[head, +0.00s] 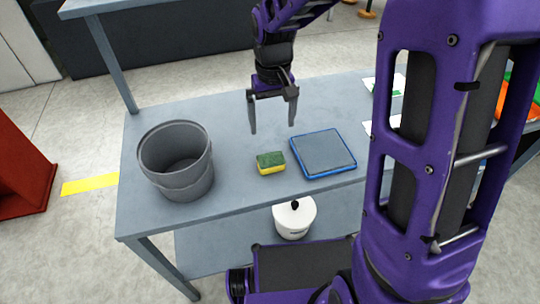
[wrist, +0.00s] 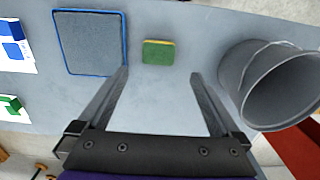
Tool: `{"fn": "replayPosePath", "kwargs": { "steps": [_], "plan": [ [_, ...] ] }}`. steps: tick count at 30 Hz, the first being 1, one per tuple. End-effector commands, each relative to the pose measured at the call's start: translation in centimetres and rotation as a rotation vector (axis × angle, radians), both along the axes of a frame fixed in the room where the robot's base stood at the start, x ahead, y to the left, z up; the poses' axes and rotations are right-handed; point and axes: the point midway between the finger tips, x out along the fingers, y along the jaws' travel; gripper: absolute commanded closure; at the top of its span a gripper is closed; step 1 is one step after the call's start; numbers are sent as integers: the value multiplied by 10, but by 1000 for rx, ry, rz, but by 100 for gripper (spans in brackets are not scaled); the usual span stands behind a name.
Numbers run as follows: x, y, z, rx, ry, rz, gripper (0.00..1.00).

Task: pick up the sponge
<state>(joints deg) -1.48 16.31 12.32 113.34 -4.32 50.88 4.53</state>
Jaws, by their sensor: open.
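The sponge (head: 271,163) is a small block with a green top and a yellow layer below, lying flat on the grey table near its front edge. It also shows in the wrist view (wrist: 158,52), beyond and between the fingertips. My gripper (head: 272,130) is open and empty, pointing down above the table, behind the sponge in the head view. In the wrist view my gripper (wrist: 160,75) shows both fingers spread wide, with nothing between them. Nothing hides the sponge.
A grey bucket (head: 175,185) stands left of the sponge. A blue-rimmed grey tray (head: 323,153) lies close to its right. The table (head: 225,204) is otherwise clear around it. A white pot (head: 294,220) sits on the lower shelf. Papers with blue and green pieces lie farther right.

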Motion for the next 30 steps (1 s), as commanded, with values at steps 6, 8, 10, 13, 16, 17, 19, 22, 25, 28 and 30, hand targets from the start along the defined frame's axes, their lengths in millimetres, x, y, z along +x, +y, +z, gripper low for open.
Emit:
{"fn": "replayPosePath", "kwargs": {
  "steps": [6, 8, 10, 13, 16, 17, 19, 22, 25, 28, 30],
  "plan": [
    [-1, 0, -48, -1, 5, 0, 0],
    [-1, 0, -62, -1, 5, 0, 0],
    [-1, 0, -76, -2, 4, 1, 0],
    [0, 0, -94, -2, 3, -1, 0],
    [0, 0, -106, -1, 1, -1, 0],
    [0, 0, -108, -1, 1, 0, 0],
    [1, 0, -111, -1, -1, 0, 0],
    [1, 0, -118, -1, 0, 0, 0],
    [3, 0, -132, 0, 2, -2, 0],
    [5, -1, -148, -1, 2, 0, 0],
    [5, 0, -156, -1, 1, 0, 0]
  ]
}}
